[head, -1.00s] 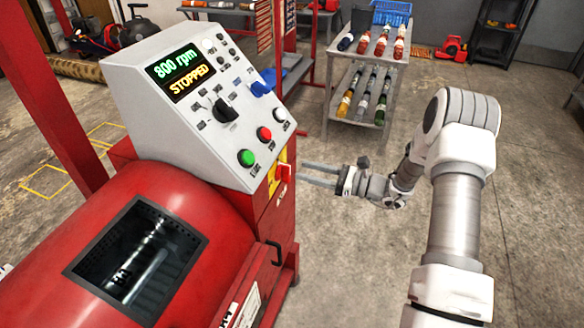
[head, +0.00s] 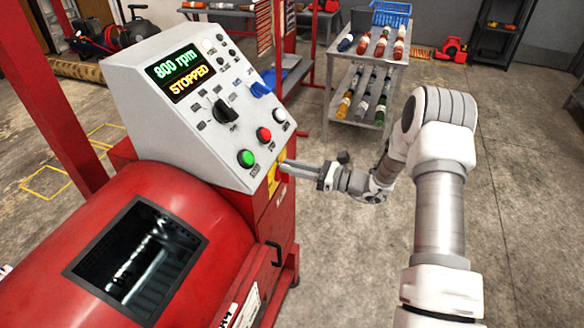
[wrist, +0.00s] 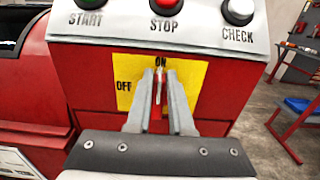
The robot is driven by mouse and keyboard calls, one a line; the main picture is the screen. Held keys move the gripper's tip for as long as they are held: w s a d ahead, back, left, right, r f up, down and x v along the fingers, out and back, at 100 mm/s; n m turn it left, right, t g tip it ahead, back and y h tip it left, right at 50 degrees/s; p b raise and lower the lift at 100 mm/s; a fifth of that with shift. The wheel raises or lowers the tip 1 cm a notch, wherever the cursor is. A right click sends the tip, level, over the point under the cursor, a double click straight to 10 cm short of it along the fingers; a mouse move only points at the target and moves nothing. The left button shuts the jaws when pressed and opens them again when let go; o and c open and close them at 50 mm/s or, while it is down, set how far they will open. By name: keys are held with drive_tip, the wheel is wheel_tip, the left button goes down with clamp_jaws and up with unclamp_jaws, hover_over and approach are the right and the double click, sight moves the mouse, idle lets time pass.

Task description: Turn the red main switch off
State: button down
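The red main switch (wrist: 158,118) sits on a yellow plate (wrist: 125,94) on the red machine's front, below the panel buttons. The plate reads OFF at the left and ON at the top. The switch stands upright, in line with ON, and is mostly hidden by my fingers. My gripper (wrist: 162,85) has one finger on each side of the switch, close together, and appears shut on it; the exact contact is hard to see. In the head view, my gripper (head: 283,167) reaches the yellow plate from the right and covers the switch.
The slanted control panel (head: 190,105) above shows 800 rpm and STOPPED. Green (head: 246,158), red (head: 264,134) and white (head: 280,115) buttons sit just above my fingers. A door handle (head: 276,254) juts out below.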

sight(279, 179)
drive_tip(key=shift+s+f, duration=0.1)
drive_tip(key=shift+f, duration=0.25)
drive_tip(key=n+b, duration=0.2)
drive_tip(key=s+n+b, duration=0.1)
drive_tip(key=n+b, duration=0.3)
drive_tip(key=shift+s+a+f, duration=0.15)
drive_tip(key=shift+a+f, duration=0.1)
drive_tip(key=shift+f, duration=0.15)
drive_tip(key=n+b, duration=0.3)
drive_tip(key=b, duration=0.1)
drive_tip(key=shift+s+a+f+n, duration=0.15)
drive_tip(key=shift+s+f+n, duration=0.15)
drive_tip(key=shift+f, duration=0.05)
drive_tip(key=n+b, duration=0.3)
drive_tip(key=b, duration=0.1)
drive_tip(key=f+n+b, duration=0.1)
drive_tip(key=n+b, duration=0.2)
drive_tip(key=b, duration=0.1)
drive_tip(key=shift+s, duration=0.2)
drive_tip(key=n+b, duration=0.1)
drive_tip(key=b, duration=0.1)
drive_tip(key=shift+n+b, duration=0.3)
drive_tip(key=shift+n, duration=0.1)
drive_tip(key=shift+w+r+n, duration=0.1)
drive_tip(key=shift+n, duration=0.2)
